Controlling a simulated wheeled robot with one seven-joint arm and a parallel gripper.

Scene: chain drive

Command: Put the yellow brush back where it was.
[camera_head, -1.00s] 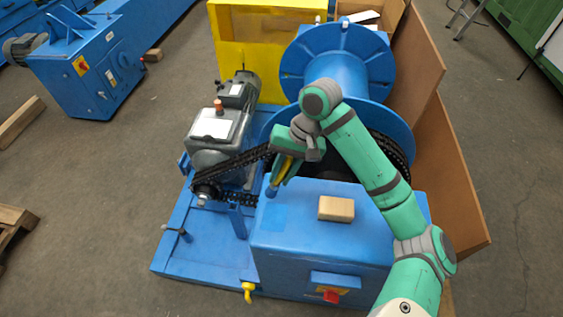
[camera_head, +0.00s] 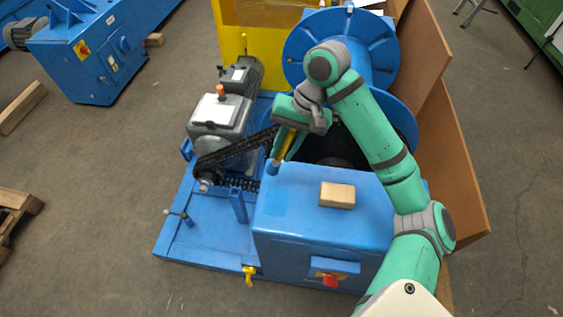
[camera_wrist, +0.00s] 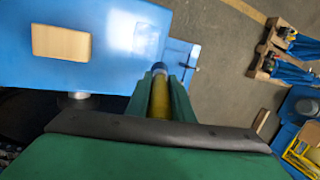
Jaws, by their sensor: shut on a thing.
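The yellow brush (camera_head: 284,147) is held in my gripper (camera_head: 284,152), upright or slightly tilted, near the left back edge of the blue box (camera_head: 300,232). In the wrist view the yellow brush (camera_wrist: 160,98) lies between the two green fingers of my gripper (camera_wrist: 160,95), with its dark blue end pointing away from the palm. The gripper is shut on it. Whether the brush's end touches the box or hangs above it is hard to tell. A lighter blue patch shows on the box top in the wrist view.
A wooden block (camera_head: 337,195) lies on the box top; it also shows in the wrist view (camera_wrist: 61,42). A black chain (camera_head: 232,149) runs just left of my gripper, by the grey motor (camera_head: 216,125). The large blue drum (camera_head: 345,55) stands behind my gripper.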

